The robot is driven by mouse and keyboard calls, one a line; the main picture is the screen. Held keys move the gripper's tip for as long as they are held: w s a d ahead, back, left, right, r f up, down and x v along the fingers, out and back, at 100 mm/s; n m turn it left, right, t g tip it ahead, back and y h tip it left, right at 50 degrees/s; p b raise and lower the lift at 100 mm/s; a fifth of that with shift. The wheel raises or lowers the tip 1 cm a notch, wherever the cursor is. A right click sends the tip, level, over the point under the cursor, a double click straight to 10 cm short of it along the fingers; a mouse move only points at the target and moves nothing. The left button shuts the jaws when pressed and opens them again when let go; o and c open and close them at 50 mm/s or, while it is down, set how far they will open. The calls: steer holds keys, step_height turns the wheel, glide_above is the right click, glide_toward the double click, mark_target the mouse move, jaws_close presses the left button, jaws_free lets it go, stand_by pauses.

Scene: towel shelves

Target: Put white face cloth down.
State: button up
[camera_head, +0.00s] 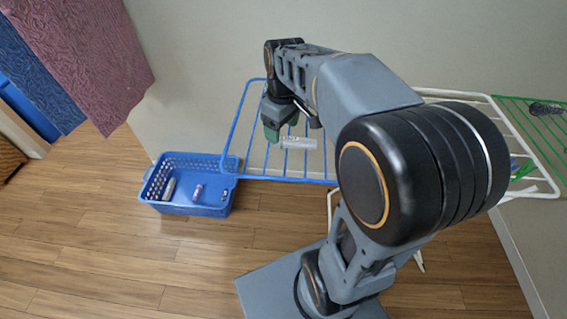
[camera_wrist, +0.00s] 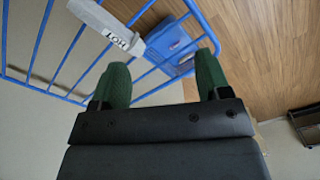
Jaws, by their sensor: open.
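The white face cloth (camera_head: 298,143) appears as a narrow pale strip with dark lettering, lying across the bars of the blue drying rack (camera_head: 240,130). In the wrist view the cloth (camera_wrist: 95,17) shows on the blue bars beyond the fingertips, up and to the left. My gripper (camera_head: 284,122) is just above and beside the cloth in the head view. Its green fingers stand wide apart in the wrist view (camera_wrist: 163,72), with nothing held between them. The cloth is apart from both fingers in the wrist view.
A blue basket (camera_head: 213,211) with small bottles stands on the wooden floor below left. A white rack frame (camera_head: 530,150) and green rack (camera_head: 540,118) are at the right. Blue and mauve towels hang at upper left. The floor at front left is clear.

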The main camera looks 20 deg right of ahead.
steer(key=s+a+f+m+t, duration=0.3)
steer(key=s+a+f+m, duration=0.1)
steer(key=s, duration=0.5)
steer(key=shift+s+f+m, duration=0.2)
steer(key=shift+s+m, duration=0.1)
steer(key=shift+m, duration=0.6)
step_height(320, 180, up, 4)
steer(key=p, duration=0.3)
